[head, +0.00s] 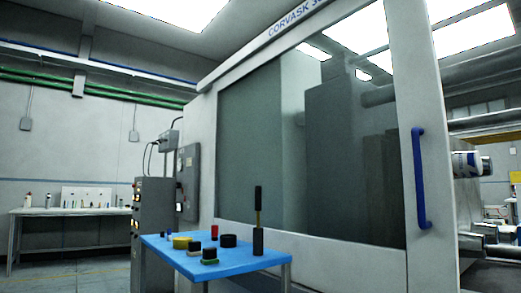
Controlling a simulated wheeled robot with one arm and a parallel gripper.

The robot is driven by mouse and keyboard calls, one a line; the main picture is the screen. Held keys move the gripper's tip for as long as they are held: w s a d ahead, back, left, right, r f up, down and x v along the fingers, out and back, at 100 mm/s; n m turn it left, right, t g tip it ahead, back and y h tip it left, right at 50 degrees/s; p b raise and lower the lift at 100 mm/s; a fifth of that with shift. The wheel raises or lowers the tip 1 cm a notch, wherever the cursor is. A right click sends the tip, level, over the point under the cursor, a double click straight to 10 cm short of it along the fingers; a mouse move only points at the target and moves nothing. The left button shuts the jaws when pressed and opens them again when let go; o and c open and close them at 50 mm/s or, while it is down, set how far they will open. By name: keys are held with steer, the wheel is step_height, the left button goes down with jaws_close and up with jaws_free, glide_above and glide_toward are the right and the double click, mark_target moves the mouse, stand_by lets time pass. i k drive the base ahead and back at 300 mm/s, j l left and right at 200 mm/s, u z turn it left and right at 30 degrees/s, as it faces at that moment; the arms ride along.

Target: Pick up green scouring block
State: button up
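A small block with a dark top and a green lower part (209,261), which looks like the green scouring block, sits near the front edge of a blue-topped table (235,263). It is small in the picture and its details are hard to make out. My gripper is not in the head view.
Also on the table are a yellow roll (180,243), a dark block with a yellowish part (194,247), a red cylinder (214,232), a black round piece (228,241) and a tall dark-handled item (258,220). A large machine (440,170) stands behind; a grey cabinet (153,225) is left.

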mark_target(209, 255)
steer(key=z, duration=2.15)
steer(key=u, duration=2.65)
steer(key=i+l+z, duration=0.2)
steer(key=i, duration=0.4)
